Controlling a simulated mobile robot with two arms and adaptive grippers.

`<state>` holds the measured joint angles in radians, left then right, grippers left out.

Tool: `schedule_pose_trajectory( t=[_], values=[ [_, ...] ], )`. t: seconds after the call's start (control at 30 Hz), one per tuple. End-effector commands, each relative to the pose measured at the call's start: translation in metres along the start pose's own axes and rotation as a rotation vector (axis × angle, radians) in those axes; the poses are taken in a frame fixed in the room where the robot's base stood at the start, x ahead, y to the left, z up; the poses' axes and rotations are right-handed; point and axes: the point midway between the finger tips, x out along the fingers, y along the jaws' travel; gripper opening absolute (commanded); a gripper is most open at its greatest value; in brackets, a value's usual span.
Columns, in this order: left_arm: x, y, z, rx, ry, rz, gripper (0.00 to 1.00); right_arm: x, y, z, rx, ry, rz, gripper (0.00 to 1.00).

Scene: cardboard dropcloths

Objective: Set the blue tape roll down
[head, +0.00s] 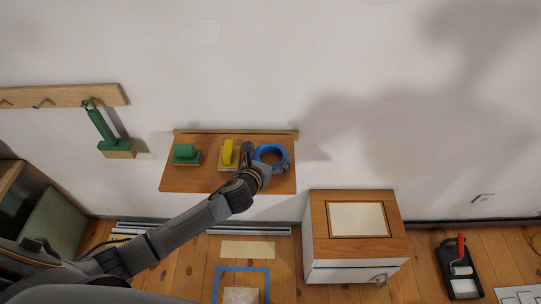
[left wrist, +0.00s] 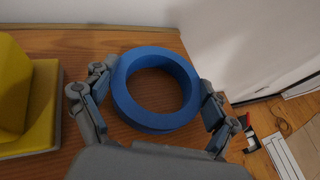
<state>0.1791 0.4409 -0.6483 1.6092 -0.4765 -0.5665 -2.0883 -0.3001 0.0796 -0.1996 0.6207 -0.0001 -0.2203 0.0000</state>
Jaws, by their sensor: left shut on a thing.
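The blue tape roll (head: 270,148) is a thick ring held flat over the right end of the wooden wall shelf (head: 210,180). My left gripper (head: 268,157) is shut on it. In the left wrist view the roll (left wrist: 150,120) sits between the two fingers of the gripper (left wrist: 155,85), one finger on each side of its outer wall. The shelf's wood (left wrist: 90,42) shows beneath and behind the roll. I cannot tell whether the roll touches the shelf or hangs just above it. My right gripper is not in view.
A yellow tool (head: 228,152) stands close left of the roll on the shelf, and a green one (head: 186,154) further left. A green brush (head: 103,128) hangs from the hook rail (head: 70,96). A cabinet (head: 320,235) stands below right; a paint tray (head: 462,286) lies on the floor.

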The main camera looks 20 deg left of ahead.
Motion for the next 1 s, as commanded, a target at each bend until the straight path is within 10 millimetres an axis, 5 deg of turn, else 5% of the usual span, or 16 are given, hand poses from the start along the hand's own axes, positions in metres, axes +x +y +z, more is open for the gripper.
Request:
schedule_pose_trajectory(
  t=[0.03,0.07,0.13,0.57,1.0],
  values=[
    [0.001,0.0,-0.003,0.001,0.0,0.0,0.55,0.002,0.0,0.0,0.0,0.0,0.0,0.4],
    [0.001,0.0,-0.002,0.001,0.0,0.0,0.9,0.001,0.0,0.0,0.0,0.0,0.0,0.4],
    [0.001,0.0,-0.002,0.001,0.0,0.0,1.0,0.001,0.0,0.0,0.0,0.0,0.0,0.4],
    [-0.002,0.0,0.003,0.0,0.0,0.0,1.0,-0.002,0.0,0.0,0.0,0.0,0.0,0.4],
    [-0.077,0.0,0.0,0.002,0.001,-0.001,1.0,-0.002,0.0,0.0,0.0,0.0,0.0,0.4]
  ],
)
